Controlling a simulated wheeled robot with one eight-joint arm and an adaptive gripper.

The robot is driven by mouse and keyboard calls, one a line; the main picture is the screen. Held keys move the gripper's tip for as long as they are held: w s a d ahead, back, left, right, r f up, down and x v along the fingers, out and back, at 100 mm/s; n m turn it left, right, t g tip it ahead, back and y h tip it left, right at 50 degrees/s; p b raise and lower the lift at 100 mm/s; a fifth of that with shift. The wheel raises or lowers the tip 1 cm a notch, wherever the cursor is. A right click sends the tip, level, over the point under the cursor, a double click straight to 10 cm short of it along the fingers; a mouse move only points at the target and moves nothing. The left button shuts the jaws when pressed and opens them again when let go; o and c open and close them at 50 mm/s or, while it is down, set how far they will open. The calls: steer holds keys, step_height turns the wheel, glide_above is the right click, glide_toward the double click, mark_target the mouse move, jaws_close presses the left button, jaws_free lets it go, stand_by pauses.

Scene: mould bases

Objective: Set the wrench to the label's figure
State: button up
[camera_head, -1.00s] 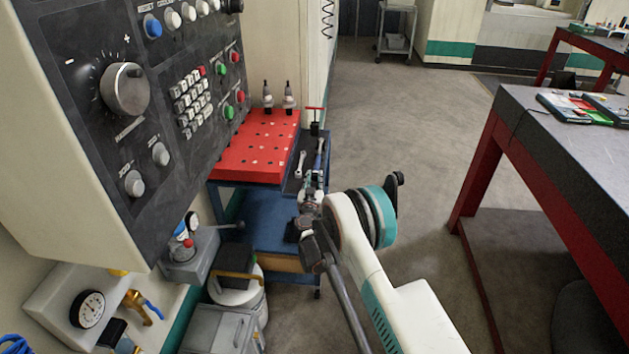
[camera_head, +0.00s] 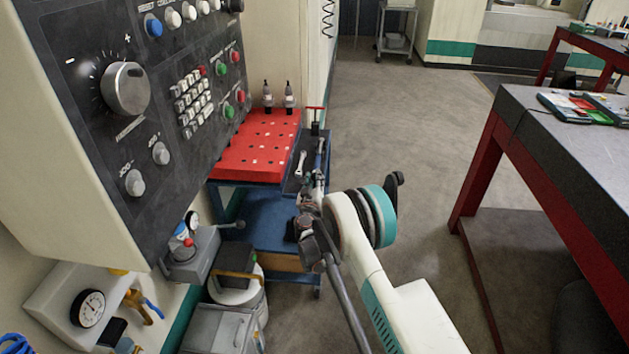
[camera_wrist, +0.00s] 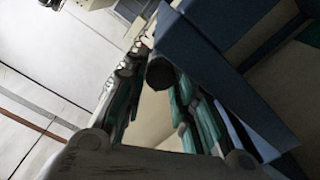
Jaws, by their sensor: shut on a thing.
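My gripper (camera_head: 315,190) is at the right side of the cart, seen from behind and partly hidden by my own wrist. In the wrist view my gripper (camera_wrist: 158,85) has its teal-padded fingers on both sides of a dark round end, which looks like the wrench's handle (camera_wrist: 160,73). The gripper is shut on it. In the head view a slim bar with blue on it, apparently the wrench (camera_head: 320,155), runs away from the gripper along a dark tray (camera_head: 289,186). I cannot make out its scale or any label figure.
The blue cart (camera_head: 262,218) has a red holed top (camera_head: 250,165) with two tool holders at its back. A silver spanner (camera_head: 300,163) lies on the dark tray near a red T-handle (camera_head: 315,108). A control panel (camera_head: 85,120) overhangs at left; a bench (camera_head: 560,140) stands at right.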

steer(key=o, duration=1.1)
